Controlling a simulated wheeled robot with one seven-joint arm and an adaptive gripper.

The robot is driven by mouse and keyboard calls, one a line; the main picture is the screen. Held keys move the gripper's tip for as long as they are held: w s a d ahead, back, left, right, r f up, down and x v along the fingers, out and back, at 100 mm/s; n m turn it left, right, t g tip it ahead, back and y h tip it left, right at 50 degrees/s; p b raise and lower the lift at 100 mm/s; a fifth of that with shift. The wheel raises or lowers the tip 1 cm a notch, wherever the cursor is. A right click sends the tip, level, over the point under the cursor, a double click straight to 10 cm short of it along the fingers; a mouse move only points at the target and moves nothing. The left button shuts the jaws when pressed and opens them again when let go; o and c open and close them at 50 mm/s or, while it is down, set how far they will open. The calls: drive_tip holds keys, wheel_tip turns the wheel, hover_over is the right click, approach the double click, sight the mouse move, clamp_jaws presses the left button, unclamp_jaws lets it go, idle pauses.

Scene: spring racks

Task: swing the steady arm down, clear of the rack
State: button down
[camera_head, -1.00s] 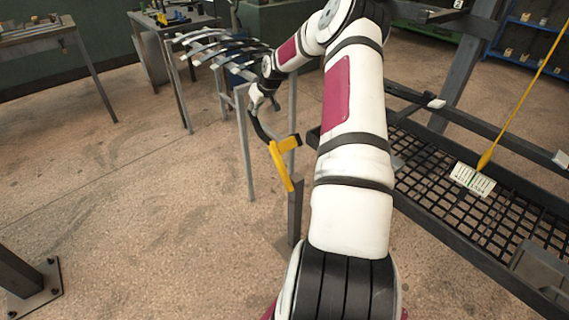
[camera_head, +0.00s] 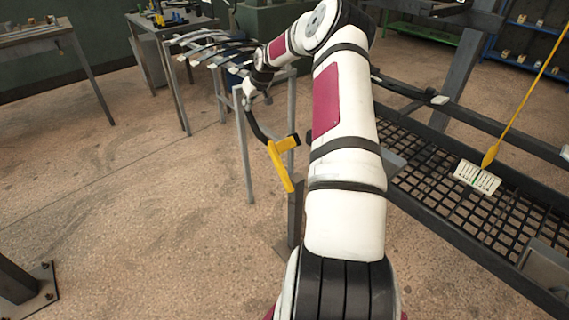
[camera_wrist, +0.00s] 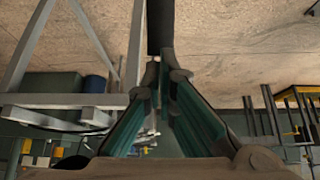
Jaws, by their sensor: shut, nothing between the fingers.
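The steady arm (camera_head: 262,132) is a dark bar with a yellow fork-like end (camera_head: 280,162), set at a dark post in the middle of the head view. Its dark bar slopes up left toward my gripper (camera_head: 249,94). In the wrist view a dark bar (camera_wrist: 160,28) runs down from the top edge to the fingertips. My gripper (camera_wrist: 160,72) is shut with nothing between the fingers. I cannot tell whether the fingertips touch the bar. The rack (camera_head: 243,145) of grey legs holds several curved leaf springs (camera_head: 207,45) just beyond my gripper.
A mesh shelf (camera_head: 440,190) with dark rails stands to the right, with a white tag (camera_head: 477,178) on a yellow rod. Workbenches (camera_head: 45,38) stand at the back left. The floor on the left is largely clear.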

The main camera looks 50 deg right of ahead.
drive_tip(key=shift+w+d+b, duration=0.15)
drive_tip(key=shift+w+b, duration=0.4)
drive_tip(key=shift+w, duration=0.2)
drive_tip(key=shift+s, duration=0.1)
drive_tip(key=shift+s+r+p, duration=0.1)
drive_tip(key=shift+s+p, duration=0.5)
drive_tip(key=shift+s+a+p, duration=0.25)
drive_tip(key=shift+s+p, duration=0.3)
drive_tip(key=shift+s, duration=0.2)
drive_tip(key=shift+s+a+p, duration=0.2)
drive_tip(key=shift+s+p, duration=0.3)
drive_tip(key=shift+s, duration=0.25)
drive_tip(key=shift+s+a+p, duration=0.25)
drive_tip(key=shift+s+p, duration=0.3)
drive_tip(key=shift+s, duration=0.2)
